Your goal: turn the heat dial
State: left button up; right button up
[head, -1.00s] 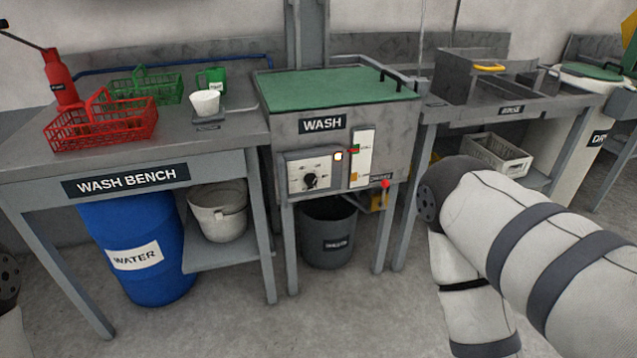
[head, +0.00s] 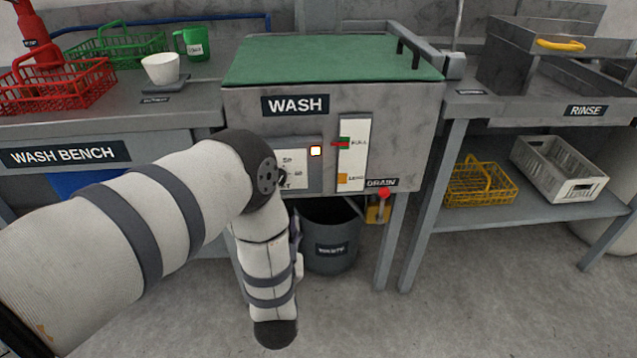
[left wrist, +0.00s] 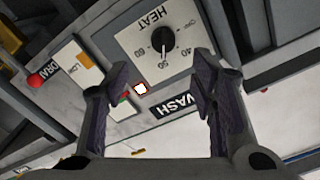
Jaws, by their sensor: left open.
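The heat dial (left wrist: 164,40) is a black round knob on a white plate marked HEAT, upside down in the left wrist view. Its white mark points towards the 50. In the head view my left arm's elbow covers most of the dial plate (head: 295,158) on the front of the grey WASH tank (head: 240,105). My left gripper (left wrist: 161,80) is open and empty in the left wrist view, its dark fingers apart below the dial in the picture and not touching it. My right gripper is in no view.
A lit square lamp (head: 316,150), a level gauge (head: 353,150) and a red drain knob (head: 383,193) sit right of the dial. A waste bin (head: 330,250) stands beneath. Benches flank the tank; open floor lies in front at right.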

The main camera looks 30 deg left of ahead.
pick_arm(q)
jog(key=b+x, duration=0.1)
jog(key=x, duration=1)
jog(key=shift+a, duration=0.25)
jog(key=c, duration=1.1)
